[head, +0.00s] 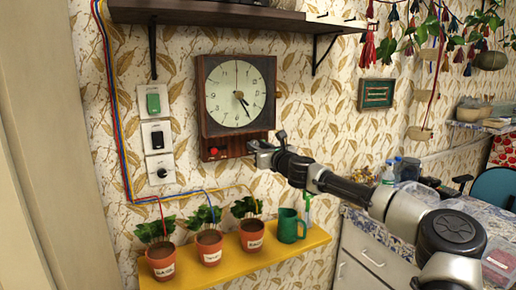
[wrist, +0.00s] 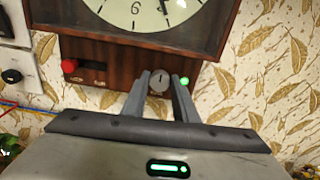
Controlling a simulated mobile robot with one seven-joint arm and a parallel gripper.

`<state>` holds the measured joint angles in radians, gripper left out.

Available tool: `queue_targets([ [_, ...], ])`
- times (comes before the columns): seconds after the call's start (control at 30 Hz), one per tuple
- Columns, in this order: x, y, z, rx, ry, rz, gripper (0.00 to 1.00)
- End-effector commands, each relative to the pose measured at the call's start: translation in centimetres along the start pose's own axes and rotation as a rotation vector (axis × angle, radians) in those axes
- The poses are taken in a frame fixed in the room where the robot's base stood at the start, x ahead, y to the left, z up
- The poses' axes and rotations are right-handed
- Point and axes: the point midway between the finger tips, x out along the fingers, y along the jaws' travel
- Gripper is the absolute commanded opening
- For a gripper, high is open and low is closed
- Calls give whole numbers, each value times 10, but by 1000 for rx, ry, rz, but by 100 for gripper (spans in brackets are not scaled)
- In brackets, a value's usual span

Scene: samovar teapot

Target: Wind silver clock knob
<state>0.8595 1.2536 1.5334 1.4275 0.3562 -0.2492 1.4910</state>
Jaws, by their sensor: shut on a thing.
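The wall clock (head: 236,95) has a wooden case, a cream dial and dark hands. Its lower panel carries the silver knob (wrist: 159,81), round with a dark line across its face. In the wrist view the knob sits between the two finger tips of my gripper (wrist: 161,88), which is shut on it. In the head view my gripper (head: 262,149) reaches the lower right of the clock and hides the knob. A red button (head: 213,151) is at the panel's lower left; it also shows in the wrist view (wrist: 69,66). A green light (wrist: 184,80) glows right of the knob.
Switch plates (head: 157,137) are left of the clock. A dark shelf (head: 235,16) hangs above it. Below, a yellow shelf (head: 305,243) holds potted plants (head: 209,247) and a green mug (head: 290,225). A small framed picture (head: 376,94) hangs to the right.

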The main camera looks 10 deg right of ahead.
Motion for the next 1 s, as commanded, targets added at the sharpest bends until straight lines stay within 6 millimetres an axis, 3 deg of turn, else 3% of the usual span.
queue_targets([
  [0.27,0,0,1,-1,-1,0,4],
  [0.3,0,0,1,-1,-1,0,31],
  [0.4,0,0,1,-1,-1,0,44],
  [0.77,-6,-1,0,-1,0,-1,44],
  [1.0,-49,-2,-1,-1,0,-1,44],
])
